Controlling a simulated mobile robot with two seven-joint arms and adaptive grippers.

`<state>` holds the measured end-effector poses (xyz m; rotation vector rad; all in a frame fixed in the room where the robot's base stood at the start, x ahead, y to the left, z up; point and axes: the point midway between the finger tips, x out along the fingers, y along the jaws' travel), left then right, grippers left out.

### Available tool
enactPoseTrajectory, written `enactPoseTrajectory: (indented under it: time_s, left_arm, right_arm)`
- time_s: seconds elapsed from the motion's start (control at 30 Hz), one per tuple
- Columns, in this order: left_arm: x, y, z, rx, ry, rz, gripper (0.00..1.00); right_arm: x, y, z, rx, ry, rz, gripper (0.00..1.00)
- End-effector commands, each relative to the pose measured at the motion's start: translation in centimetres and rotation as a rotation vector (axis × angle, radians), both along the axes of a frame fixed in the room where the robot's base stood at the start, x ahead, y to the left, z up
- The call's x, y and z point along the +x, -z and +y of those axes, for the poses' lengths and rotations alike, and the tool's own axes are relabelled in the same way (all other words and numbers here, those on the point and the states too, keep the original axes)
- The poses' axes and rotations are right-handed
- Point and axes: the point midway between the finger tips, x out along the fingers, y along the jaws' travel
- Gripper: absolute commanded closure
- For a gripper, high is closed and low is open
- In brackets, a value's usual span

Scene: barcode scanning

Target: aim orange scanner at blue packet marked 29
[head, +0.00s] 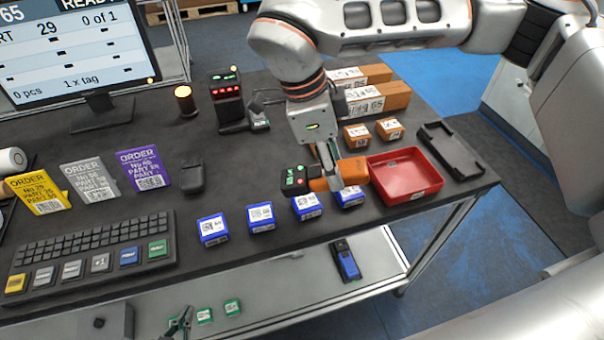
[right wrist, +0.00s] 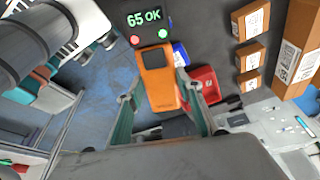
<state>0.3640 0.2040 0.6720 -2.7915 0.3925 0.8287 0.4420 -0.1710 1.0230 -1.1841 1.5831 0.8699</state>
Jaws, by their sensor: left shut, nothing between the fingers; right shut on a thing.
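The orange scanner (head: 353,170) is held by my right gripper (head: 328,178), shut on it, above the right end of a row of blue packets. Its black head with a green display points left in the head view. In the right wrist view the scanner (right wrist: 158,78) sits between the fingers, and a display beyond it reads "65 OK". The blue packets (head: 212,229), (head: 261,217), (head: 307,207), (head: 348,196) lie along the table's front; the right two are partly covered. I cannot tell which is marked 29. My left gripper (head: 184,315) is shut and empty at the bottom, below the table front.
A red tray (head: 405,176) stands right of the scanner, beside a black tray (head: 450,150). Brown boxes (head: 378,98) are behind. The monitor (head: 75,50) shows "PART 29" and "0 of 1". A keyboard (head: 90,243) is at left. Green packets (head: 232,307) lie on the lower shelf.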

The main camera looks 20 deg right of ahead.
Motion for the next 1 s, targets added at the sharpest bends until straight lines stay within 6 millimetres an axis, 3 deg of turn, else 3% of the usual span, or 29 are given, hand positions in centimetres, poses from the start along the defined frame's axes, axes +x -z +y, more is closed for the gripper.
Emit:
enactPoseTrajectory:
  time_s: [0.4,1.0]
  left_arm:
    - [-0.1,-1.2,0.2,0.003,-0.003,0.005,1.0]
    - [-0.2,-2.6,0.4,0.006,-0.007,0.009,1.0]
  right_arm:
    - [-2.3,-1.8,3.4,0.0,0.951,0.006,0.92]
    - [-5.4,-4.3,6.9,-0.002,2.045,0.006,0.92]
